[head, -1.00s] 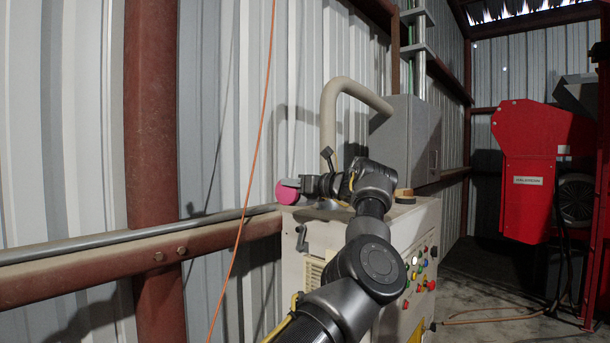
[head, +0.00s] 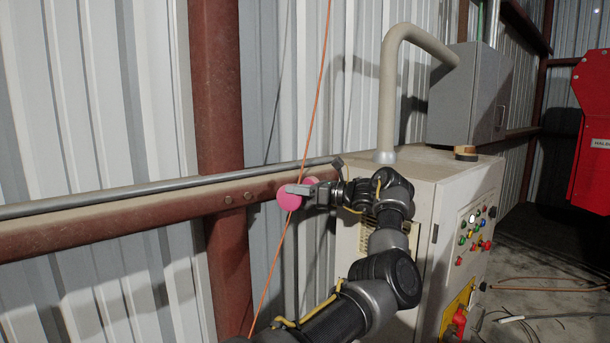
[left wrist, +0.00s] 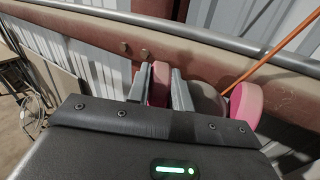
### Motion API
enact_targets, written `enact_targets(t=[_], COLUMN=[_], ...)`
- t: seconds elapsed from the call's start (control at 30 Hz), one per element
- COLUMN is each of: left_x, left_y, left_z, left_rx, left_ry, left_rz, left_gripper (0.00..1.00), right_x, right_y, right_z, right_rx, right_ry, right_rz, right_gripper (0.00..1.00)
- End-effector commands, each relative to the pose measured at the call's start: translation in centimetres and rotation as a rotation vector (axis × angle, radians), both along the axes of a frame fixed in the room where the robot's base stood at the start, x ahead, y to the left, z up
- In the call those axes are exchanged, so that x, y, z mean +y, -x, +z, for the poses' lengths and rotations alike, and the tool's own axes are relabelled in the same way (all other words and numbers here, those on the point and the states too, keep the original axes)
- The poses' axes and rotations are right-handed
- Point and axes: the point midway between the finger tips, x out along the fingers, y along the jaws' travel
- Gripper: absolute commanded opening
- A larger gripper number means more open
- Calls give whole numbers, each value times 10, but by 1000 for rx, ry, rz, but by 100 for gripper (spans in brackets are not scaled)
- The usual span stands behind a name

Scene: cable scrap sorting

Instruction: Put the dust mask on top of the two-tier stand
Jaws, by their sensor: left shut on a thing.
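The dust mask (head: 289,199), with round pink filter discs, is held up in front of the wall rail in the head view. My left gripper (head: 303,189) is at its right side, shut on it. In the left wrist view one pink disc (left wrist: 158,84) sits between the fingers, and a second pink disc (left wrist: 246,103) sticks out to the right with a grey part beside it. The fingers and the angle hide much of the mask. The two-tier stand is not in view. My right gripper is not in view.
A beige cabinet (head: 420,205) with coloured buttons stands right behind my left arm, with a bent pipe (head: 390,85) and a grey box (head: 467,95) on top. A rusty rail (head: 130,215) runs along the corrugated wall. An orange cord hangs by the mask. Hoses lie on the floor at right.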

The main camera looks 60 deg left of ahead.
Motion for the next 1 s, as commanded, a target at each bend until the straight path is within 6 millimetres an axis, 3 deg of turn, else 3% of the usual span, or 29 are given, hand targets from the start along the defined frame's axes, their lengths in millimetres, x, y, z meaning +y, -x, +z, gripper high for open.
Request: enact_targets(t=[0.27,0.37,0.47,0.57,0.73,0.87,1.0], left_x=[17,14,-3,-35,-114,-188,-274], left_y=[-4,-18,-41,-66,-92,-93,-76], left_z=[-38,-54,-77,-110,-173,-222,-266], left_rx=[7,9,10,11,8,3,1], left_ry=[-10,-9,-8,-4,6,11,13], left_rz=[-189,-326,-501,-690,-967,-1160,-1345], left_gripper=[0,0,0,0,0,0,0], right_x=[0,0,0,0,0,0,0], right_y=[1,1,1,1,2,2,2], right_z=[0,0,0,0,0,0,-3], right_rx=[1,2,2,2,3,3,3], right_ry=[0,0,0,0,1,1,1], right_rz=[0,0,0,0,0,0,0], right_gripper=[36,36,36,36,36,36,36])
